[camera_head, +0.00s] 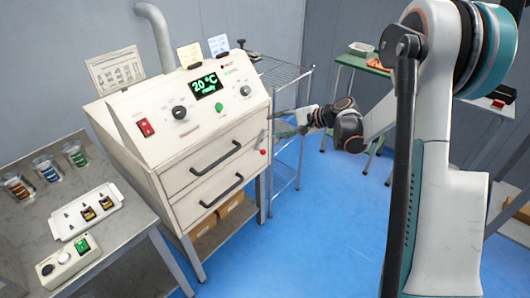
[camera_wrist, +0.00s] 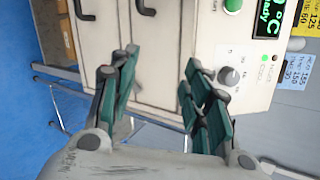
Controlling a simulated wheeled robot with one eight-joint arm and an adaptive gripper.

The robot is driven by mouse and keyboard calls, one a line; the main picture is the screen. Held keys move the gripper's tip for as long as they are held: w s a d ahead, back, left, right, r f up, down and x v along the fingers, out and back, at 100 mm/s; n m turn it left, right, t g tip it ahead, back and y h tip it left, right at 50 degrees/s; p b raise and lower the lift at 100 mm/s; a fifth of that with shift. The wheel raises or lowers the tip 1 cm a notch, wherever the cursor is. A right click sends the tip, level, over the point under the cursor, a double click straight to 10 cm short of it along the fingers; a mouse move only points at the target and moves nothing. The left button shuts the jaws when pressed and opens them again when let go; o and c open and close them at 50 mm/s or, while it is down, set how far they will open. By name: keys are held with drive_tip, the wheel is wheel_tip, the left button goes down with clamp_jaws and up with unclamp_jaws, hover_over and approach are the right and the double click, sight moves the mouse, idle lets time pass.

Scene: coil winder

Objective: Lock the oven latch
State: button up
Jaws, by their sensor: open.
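The oven (camera_head: 195,125) is a cream cabinet with a sloped control panel and a green display (camera_head: 206,86) reading 20 °C and "ready". Its front has two panels with black bar handles. A small red knob (camera_head: 263,152), which looks like the latch, sits at the front's right edge; its setting is too small to tell. My gripper (camera_head: 276,124) is open and empty, just right of the oven front and a little above the knob. In the wrist view, my gripper's spread fingers (camera_wrist: 156,62) face the cream front, with one handle (camera_wrist: 145,8) at the top.
A grey table (camera_head: 120,225) at left holds beakers (camera_head: 45,168), a white tray (camera_head: 85,212) and a control box (camera_head: 68,256). A wire rack (camera_head: 284,75) stands behind my gripper. Blue floor (camera_head: 300,235) is open in front of the oven.

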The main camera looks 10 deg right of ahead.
drive_tip(key=w+d+f+m+t+y+b, duration=0.1)
drive_tip(key=d+f+m+t+y, duration=0.2)
drive_tip(key=f, duration=0.8)
drive_tip(key=w+d+f+m+y+b, duration=0.15)
drive_tip(key=d+f, duration=0.35)
drive_tip(key=f, duration=0.6)
drive_tip(key=b+x, duration=0.2)
drive_tip(key=x, duration=1)
drive_tip(key=shift+a+r+m+b, duration=0.35)
drive_tip(key=shift+a+r, duration=0.05)
drive_tip(key=shift+r, duration=0.05)
drive_tip(key=shift+y, duration=0.25)
drive_tip(key=shift+c, duration=0.3)
clamp_jaws()
